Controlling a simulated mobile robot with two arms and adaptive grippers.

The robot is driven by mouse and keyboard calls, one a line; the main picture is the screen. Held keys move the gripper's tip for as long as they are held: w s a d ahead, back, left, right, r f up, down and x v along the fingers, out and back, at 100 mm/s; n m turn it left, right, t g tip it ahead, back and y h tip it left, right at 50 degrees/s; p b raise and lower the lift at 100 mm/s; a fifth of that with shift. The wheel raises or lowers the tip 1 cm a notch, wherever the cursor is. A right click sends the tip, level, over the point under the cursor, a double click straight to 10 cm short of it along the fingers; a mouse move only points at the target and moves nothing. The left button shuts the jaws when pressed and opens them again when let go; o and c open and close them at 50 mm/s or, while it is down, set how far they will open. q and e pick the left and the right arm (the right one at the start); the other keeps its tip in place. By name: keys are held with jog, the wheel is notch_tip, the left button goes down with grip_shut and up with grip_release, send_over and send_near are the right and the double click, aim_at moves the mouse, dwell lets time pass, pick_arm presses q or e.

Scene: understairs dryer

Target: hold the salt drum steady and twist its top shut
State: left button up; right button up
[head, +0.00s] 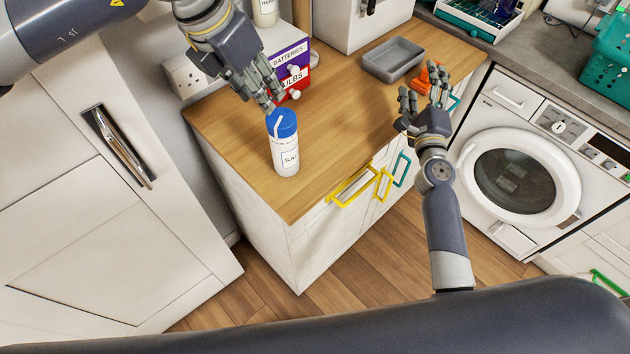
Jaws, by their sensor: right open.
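The salt drum (286,157) is a white cylinder with a label and a blue top (282,123). It stands upright on the wooden counter, near its left front edge. My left gripper (267,95) reaches down from above, its fingertips just behind and above the blue top. I cannot tell if they touch it or how far the fingers are closed. My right gripper (422,93) is open and empty above the right part of the counter, well apart from the drum, with its fingers pointing up in the picture.
The wooden counter (345,130) is clear between the drum and my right gripper. Battery and bulb boxes (290,62) stand behind the drum. A grey tray (393,58) and an orange object (427,74) lie at the back right. Yellow handles (352,186) stick out in front.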

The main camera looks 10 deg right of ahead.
jog(key=s+a+r+m+t+y, duration=0.1)
jog(key=s+a+r+m+y, duration=0.1)
jog(key=s+a+r+y, duration=0.35)
jog(key=s+a+r+m+t+y, duration=0.1)
jog(key=s+a+r+m+y, duration=0.15)
jog(key=a, duration=0.55)
jog(key=g+y, duration=0.4)
jog(key=g, duration=0.2)
send_near(285, 151)
jog(key=shift+m, duration=0.25)
jog(key=w+f, duration=0.1)
jog(key=f, duration=0.1)
jog(key=w+f, duration=0.1)
jog(key=f, duration=0.1)
jog(key=shift+w+d, duration=0.3)
jog(key=shift+w+a, duration=0.15)
jog(key=shift+a, duration=0.1)
jog(key=x, duration=1)
jog(key=shift+w+a+r, duration=0.1)
